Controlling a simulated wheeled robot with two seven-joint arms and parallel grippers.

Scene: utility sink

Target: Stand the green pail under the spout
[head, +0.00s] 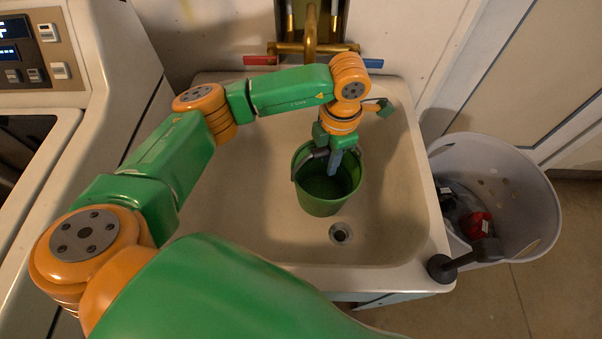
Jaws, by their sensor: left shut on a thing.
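The green pail (320,205) stands upright, or nearly so, in the utility sink, just behind the drain; I cannot tell whether its base touches the sink floor. My left gripper (335,163) reaches down at the pail's back rim and is shut on the pail. Its fingers and wrist hide part of the rim. The brass spout (310,35) is at the back wall above the sink, behind my left wrist; its lower end is partly hidden by my arm. My right gripper is not in view.
The sink (225,215) has free floor left of the pail, and a drain (340,233) in front. Red (260,60) and blue (373,63) tap handles flank the spout. A plunger (440,267) is at the front right corner, beside a laundry basket (525,195). A machine (60,110) stands left.

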